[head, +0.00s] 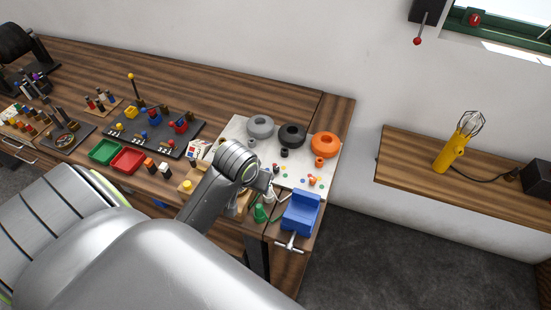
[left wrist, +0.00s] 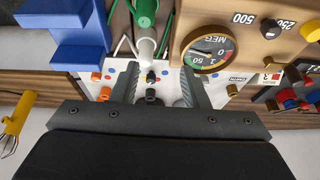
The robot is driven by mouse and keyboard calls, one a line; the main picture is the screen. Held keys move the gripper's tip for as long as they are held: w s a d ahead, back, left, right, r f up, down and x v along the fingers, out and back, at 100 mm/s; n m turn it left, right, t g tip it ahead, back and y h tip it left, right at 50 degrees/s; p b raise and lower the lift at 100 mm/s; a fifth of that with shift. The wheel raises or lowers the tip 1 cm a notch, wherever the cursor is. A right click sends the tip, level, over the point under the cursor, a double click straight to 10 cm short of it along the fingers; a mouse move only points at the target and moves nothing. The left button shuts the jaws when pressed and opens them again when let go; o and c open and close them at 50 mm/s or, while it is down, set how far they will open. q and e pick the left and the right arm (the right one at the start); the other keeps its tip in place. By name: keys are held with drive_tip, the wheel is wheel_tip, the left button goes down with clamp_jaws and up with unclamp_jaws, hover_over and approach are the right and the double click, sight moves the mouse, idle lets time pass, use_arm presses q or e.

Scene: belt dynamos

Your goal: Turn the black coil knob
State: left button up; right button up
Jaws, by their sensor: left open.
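The black coil (head: 291,135) is a ring on a white board, between a grey coil (head: 260,126) and an orange coil (head: 324,145). A small black knob (head: 284,153) stands in front of it. My left gripper (head: 268,183) is over the board's front left part, partly hidden by its own wrist. In the left wrist view my left gripper (left wrist: 162,70) is open and empty. A black cylindrical knob (left wrist: 152,97) appears between its fingers there, with another small black piece beyond; I cannot tell the depth gap. My right gripper is not in view.
A blue block-like vise (head: 300,212) and a green-capped bottle (head: 261,213) stand close to the gripper. A round gauge (left wrist: 207,52) is near the fingers. Red (head: 127,160) and green trays (head: 104,151) lie left. A yellow lamp (head: 452,150) stands on the right shelf.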

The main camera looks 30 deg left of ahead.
use_arm(q)
drive_tip(key=w+r+n, duration=0.1)
drive_tip(key=w+r, duration=0.6)
drive_tip(key=b, duration=1.7)
approach(276, 167)
drive_tip(key=x, duration=0.5)
drive_tip(key=shift+d+f, duration=0.1)
drive_tip(key=shift+f, duration=0.3)
drive_tip(key=shift+w+f, duration=0.1)
drive_tip(key=shift+f, duration=0.1)
drive_tip(key=shift+x, duration=1.15)
drive_tip(key=shift+c, duration=0.4)
